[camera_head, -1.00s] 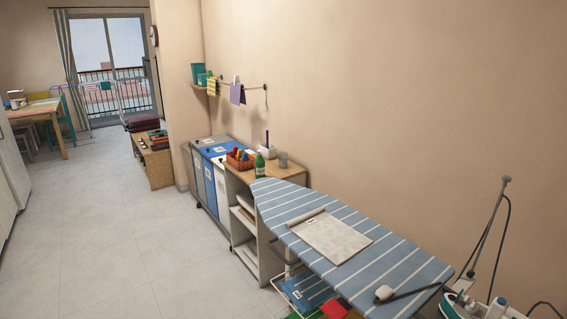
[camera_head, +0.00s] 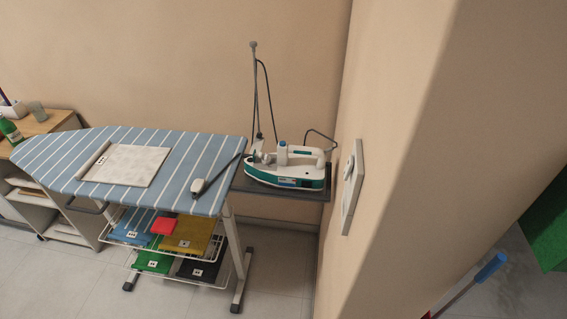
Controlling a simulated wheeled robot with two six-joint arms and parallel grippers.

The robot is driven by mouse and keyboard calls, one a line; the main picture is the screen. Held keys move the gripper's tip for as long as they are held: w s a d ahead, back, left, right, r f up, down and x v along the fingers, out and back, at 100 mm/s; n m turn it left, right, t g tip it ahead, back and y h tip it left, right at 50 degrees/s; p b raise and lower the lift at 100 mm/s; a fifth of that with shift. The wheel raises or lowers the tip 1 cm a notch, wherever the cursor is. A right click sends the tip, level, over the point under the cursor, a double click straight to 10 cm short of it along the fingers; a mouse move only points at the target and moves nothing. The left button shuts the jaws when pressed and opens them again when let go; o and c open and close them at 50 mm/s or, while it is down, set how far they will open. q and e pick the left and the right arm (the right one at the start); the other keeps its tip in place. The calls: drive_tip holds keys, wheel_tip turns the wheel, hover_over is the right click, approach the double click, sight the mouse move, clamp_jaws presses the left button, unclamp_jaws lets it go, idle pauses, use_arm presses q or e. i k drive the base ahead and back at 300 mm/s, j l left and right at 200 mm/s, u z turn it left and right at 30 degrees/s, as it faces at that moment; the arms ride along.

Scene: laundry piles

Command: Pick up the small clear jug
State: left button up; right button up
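A small greyish, see-through vessel (camera_head: 37,111) stands upright on the wooden top of a low cabinet (camera_head: 62,118) at the far left. It is too small for me to tell if it is the clear jug or has a handle. I see no other clear vessel. Neither of my grippers is in view.
A blue striped ironing board (camera_head: 60,158) holds a pale folded cloth (camera_head: 128,165) and a dark-handled tool (camera_head: 212,180). A steam iron (camera_head: 290,170) sits on a dark shelf (camera_head: 315,194). A wire rack (camera_head: 205,262) holds folded cloths. A wall corner juts out right. Floor shows in front.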

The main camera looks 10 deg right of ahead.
sight(37, 109)
drive_tip(key=k+u, duration=0.4)
drive_tip(key=k+j+u, duration=0.15)
drive_tip(key=u, duration=0.2)
drive_tip(key=i+j+u, duration=0.4)
drive_tip(key=i+j, duration=0.6)
drive_tip(key=i, duration=0.1)
